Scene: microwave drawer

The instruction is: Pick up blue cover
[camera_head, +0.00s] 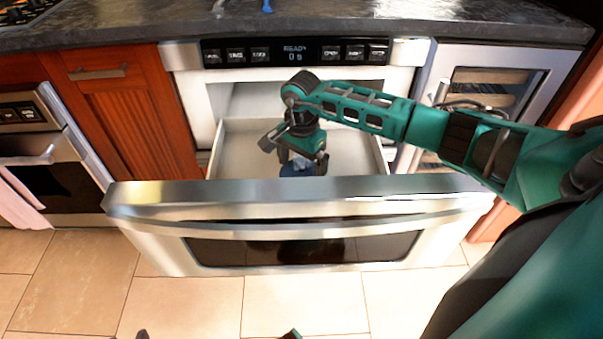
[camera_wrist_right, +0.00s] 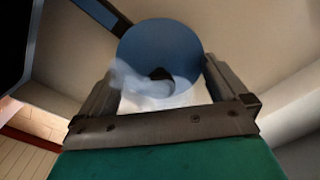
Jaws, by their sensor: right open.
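The blue cover (camera_head: 298,168) lies low in the open microwave drawer, partly hidden by my right gripper and the drawer front. My right gripper (camera_head: 303,163) points down into the drawer, open, just over the cover. In the right wrist view its two fingers (camera_wrist_right: 160,85) stand apart, one on each side of the cover's near part. I cannot tell whether they touch it. My left gripper does not show.
The microwave drawer (camera_head: 300,190) is pulled out, its steel front between my body and the cover. Its pale side walls (camera_head: 228,150) flank the gripper. A dark countertop (camera_head: 130,22) runs above. Wooden cabinets and an oven (camera_head: 60,165) stand left, a wire-racked cooler (camera_head: 490,80) right.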

